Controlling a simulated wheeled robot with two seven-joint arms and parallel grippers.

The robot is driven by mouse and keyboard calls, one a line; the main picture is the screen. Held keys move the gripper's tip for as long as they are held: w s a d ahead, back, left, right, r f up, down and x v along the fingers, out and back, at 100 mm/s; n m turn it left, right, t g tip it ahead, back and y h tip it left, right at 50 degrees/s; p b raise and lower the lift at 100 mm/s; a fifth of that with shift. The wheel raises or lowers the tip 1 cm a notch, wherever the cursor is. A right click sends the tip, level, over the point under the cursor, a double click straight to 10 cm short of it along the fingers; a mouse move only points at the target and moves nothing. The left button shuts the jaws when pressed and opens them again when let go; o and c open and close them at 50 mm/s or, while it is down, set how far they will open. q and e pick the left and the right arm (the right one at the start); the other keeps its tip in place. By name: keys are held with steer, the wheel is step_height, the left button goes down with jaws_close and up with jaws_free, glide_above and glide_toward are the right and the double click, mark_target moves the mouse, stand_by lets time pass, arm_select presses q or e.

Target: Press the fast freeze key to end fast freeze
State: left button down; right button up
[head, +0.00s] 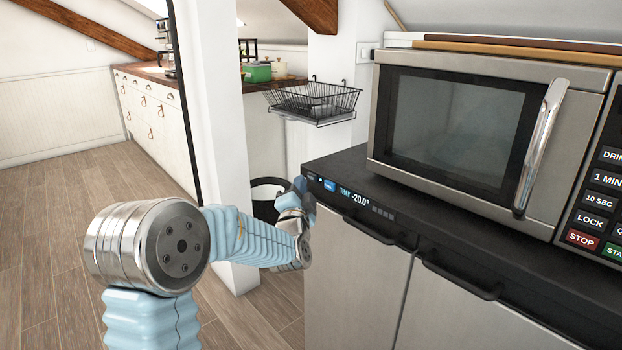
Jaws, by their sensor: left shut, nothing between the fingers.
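The freezer (352,300) is a low steel unit with a black top and dark handles. Its control strip (352,197) runs along the front edge under the top and reads -20.0°. A lit blue key (329,185) shows near the strip's left end, but its label is too small to read. My left gripper (304,190) is shut and empty, at the left end of the strip, close to the freezer's corner. I cannot tell whether it touches the panel. My right gripper is not in view.
A microwave (455,125) with a vertical handle stands on the freezer top. A white post (215,120) rises left of the freezer, with a dark bin (267,195) behind. A wire basket (313,100) hangs near the wall. Wooden floor at left is clear.

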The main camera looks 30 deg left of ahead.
arm_select(q)
steer(key=shift+w+d, duration=0.2)
steer(key=shift+w, duration=0.15)
steer(key=shift+w+d, duration=0.2)
steer(key=shift+w, duration=0.25)
stand_by(0.9)
steer(key=shift+s, duration=0.1)
steer(key=shift+s+a+b, duration=0.35)
steer(key=shift+s+b, duration=0.2)
steer(key=shift+s, duration=0.15)
steer(key=shift+s+a+b, duration=0.25)
steer(key=shift+s+a, duration=0.1)
steer(key=shift+s, duration=0.45)
steer(key=shift+s+a+b, duration=0.25)
steer(key=shift+s+a, duration=0.05)
steer(key=shift+s, duration=0.45)
steer(key=shift+s+a+b, duration=0.25)
steer(key=shift+s+a, duration=0.1)
steer(key=shift+s, duration=0.45)
